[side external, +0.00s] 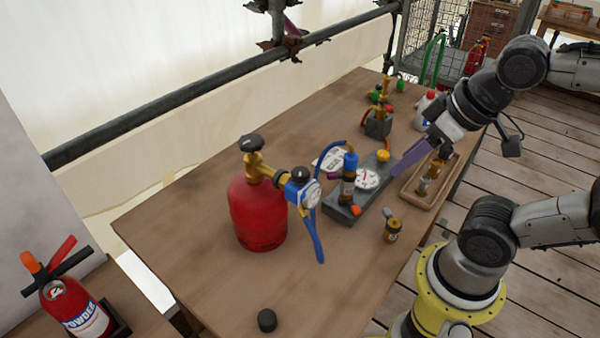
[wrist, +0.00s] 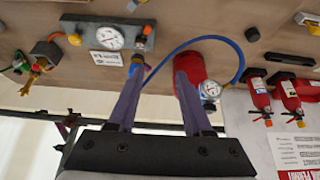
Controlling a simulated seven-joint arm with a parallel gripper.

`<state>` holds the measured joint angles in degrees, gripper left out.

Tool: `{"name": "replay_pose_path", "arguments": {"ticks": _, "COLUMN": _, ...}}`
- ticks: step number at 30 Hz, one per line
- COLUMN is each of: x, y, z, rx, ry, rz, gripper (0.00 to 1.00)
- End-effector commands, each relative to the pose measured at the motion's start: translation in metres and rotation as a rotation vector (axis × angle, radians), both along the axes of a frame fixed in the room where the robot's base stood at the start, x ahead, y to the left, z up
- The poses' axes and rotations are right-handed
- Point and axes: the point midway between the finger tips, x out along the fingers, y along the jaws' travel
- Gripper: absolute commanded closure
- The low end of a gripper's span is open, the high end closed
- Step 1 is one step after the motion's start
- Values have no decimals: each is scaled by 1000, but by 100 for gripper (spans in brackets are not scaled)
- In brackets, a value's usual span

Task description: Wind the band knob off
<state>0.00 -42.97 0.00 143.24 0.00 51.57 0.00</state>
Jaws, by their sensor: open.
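I cannot tell which part is the band knob. A red gas cylinder (side external: 258,215) stands upright on the table, with a black top knob (side external: 251,142) on its brass valve. A blue regulator (side external: 296,188) with a gauge and black knob is joined to the valve. A grey block (side external: 345,212) carries a dial gauge, a yellow knob (side external: 383,155) and a blue-topped upright fitting (side external: 349,166). My gripper (side external: 399,170) is above the table between this block and the wooden tray. In the wrist view, my gripper (wrist: 158,80) has its purple fingers apart, with nothing between them.
The wooden tray (side external: 412,196) holds brass fittings. A small brass piece (side external: 392,230) and a black cap (side external: 267,320) stand on the table. The table's front left is mostly clear.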

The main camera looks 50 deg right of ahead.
Motion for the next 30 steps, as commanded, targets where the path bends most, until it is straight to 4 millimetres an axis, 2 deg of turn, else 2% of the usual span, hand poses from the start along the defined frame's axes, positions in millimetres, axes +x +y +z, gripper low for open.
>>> {"name": "replay_pose_path", "arguments": {"ticks": 13, "x": 0, "y": 0, "z": 0, "rx": 0, "ry": 0, "rz": 0, "gripper": 50}}
{"name": "replay_pose_path", "arguments": {"ticks": 14, "x": 0, "y": 0, "z": 0, "rx": 0, "ry": 0, "rz": 0, "gripper": 48}}
{"name": "replay_pose_path", "arguments": {"ticks": 16, "x": 0, "y": 0, "z": 0, "rx": -3, "ry": 0, "rz": 6, "gripper": 36}}
{"name": "replay_pose_path", "arguments": {"ticks": 17, "x": 0, "y": 0, "z": 0, "rx": -8, "ry": 0, "rz": 16, "gripper": 32}}
{"name": "replay_pose_path", "arguments": {"ticks": 19, "x": -1, "y": 0, "z": 0, "rx": -32, "ry": 5, "rz": 59, "gripper": 32}}
{"name": "replay_pose_path", "arguments": {"ticks": 23, "x": -7, "y": 0, "z": -1, "rx": -124, "ry": 38, "rz": 243, "gripper": 32}}
{"name": "replay_pose_path", "arguments": {"ticks": 30, "x": -6, "y": 1, "z": 31, "rx": -358, "ry": 83, "rz": 756, "gripper": 32}}
